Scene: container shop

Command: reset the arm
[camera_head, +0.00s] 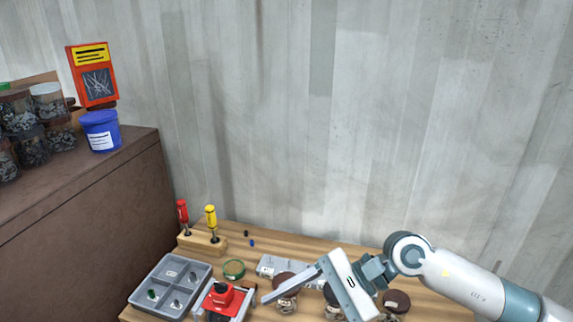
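My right arm reaches in from the right edge in the head view. Its gripper (282,308) hangs over the front right part of the wooden workbench (240,309). One long grey finger points left and down from the upper end of the white palm, so the gripper looks open. Its other finger is not clearly seen. I see nothing held in it. Round jars with brown lids (396,300) stand below and beside the gripper. My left gripper is out of view.
On the bench stand a grey divided tray (145,295), a red device (222,292), a green tape ring (234,269) and a wooden block (203,243) with red and yellow screwdrivers. A brown cabinet (90,220) with jars and a blue tub (101,131) is at left. A corrugated wall is behind.

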